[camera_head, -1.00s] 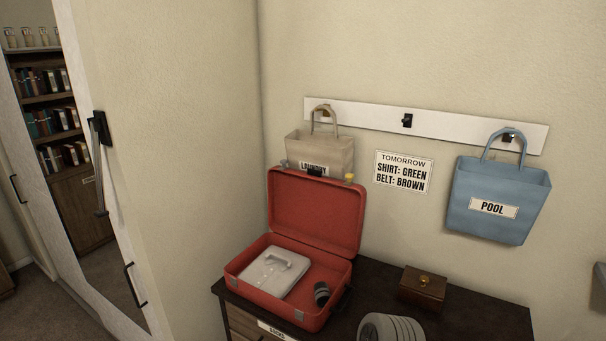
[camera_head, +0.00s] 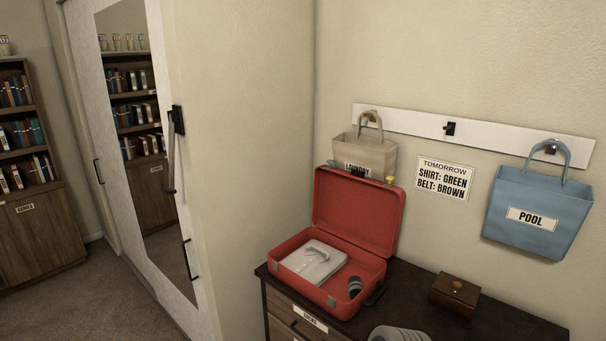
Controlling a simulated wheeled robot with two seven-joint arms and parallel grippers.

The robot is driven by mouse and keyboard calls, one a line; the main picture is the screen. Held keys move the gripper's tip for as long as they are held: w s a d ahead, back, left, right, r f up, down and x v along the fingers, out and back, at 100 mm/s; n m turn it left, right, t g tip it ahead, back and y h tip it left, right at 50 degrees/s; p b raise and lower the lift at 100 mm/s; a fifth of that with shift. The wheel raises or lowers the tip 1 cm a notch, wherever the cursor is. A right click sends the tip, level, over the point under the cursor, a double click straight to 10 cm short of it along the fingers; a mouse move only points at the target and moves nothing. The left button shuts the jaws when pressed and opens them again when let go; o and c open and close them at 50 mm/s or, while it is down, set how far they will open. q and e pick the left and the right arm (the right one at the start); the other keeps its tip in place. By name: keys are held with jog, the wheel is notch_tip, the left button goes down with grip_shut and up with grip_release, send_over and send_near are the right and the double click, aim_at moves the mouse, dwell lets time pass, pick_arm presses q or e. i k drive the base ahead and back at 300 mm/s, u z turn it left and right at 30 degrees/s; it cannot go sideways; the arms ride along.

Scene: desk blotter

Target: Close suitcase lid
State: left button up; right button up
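A red suitcase (camera_head: 328,285) stands on the left part of the dark dresser top. Its lid (camera_head: 358,211) is open and leans upright toward the wall, in front of the laundry bag. Inside the suitcase lie a folded pale grey item (camera_head: 314,262) on the left and a small dark rolled item (camera_head: 354,287) on the right. A dark handle shows at the suitcase's right side. Neither of my grippers is in view.
The dresser (camera_head: 420,311) also holds a small wooden box (camera_head: 455,296) and a pale ribbed object (camera_head: 398,334) at the front edge. A beige bag (camera_head: 366,154) and a blue bag (camera_head: 540,215) hang from wall hooks. A mirrored closet (camera_head: 146,150) and bookshelf (camera_head: 38,235) stand left; carpet is free there.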

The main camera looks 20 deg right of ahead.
aim_at(355, 207)
jog(key=u, duration=0.4)
jog(key=k, duration=0.85)
jog(key=z, duration=0.75)
jog(key=i, duration=1.55)
jog(key=u, duration=0.3)
